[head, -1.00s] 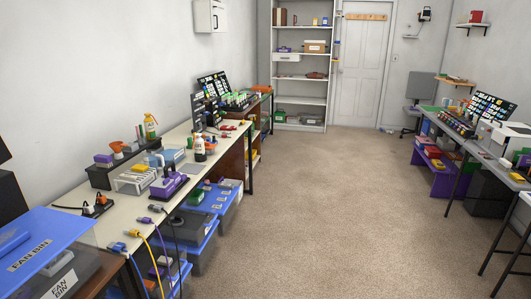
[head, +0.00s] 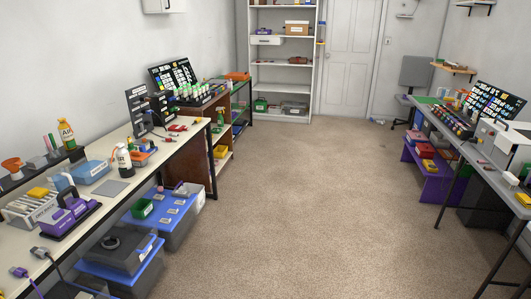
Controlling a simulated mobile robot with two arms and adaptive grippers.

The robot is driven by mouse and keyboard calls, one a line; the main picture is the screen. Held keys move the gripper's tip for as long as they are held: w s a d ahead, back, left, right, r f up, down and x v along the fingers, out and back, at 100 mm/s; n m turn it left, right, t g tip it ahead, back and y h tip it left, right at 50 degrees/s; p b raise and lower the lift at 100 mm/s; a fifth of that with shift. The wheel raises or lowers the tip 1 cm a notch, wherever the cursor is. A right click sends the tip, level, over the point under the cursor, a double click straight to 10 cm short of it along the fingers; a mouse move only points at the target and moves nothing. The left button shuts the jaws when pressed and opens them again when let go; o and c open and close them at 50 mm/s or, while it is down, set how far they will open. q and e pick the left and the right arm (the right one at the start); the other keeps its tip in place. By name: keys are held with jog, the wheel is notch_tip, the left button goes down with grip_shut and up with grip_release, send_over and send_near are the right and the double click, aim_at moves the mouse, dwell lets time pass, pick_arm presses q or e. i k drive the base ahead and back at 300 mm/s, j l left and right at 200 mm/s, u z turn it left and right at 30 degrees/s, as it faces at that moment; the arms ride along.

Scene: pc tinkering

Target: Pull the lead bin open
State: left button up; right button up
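No bin with a readable "lead" label shows in the head view. Under the left bench are a blue-lidded clear bin (head: 178,222) and a blue bin (head: 145,272) with a dark case (head: 120,248) on it. A white drawer-like box (head: 265,40) sits on the tall shelf at the back; any label is too small to read. Neither of my grippers is in view.
The left bench (head: 118,186) carries a purple tool (head: 70,212), bottles and trays. The right bench (head: 460,138) has a white machine (head: 497,143), with a purple stand (head: 430,172) below. The carpet (head: 300,190) between them is clear up to the white door (head: 350,70).

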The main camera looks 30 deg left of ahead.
aim_at(123, 244)
jog(key=i+u, duration=0.3)
jog(key=i, duration=0.25)
jog(key=i+u, duration=0.25)
jog(key=i, duration=0.35)
jog(key=i+l+u, duration=0.15)
jog(key=i+u, duration=0.15)
jog(key=i, duration=0.25)
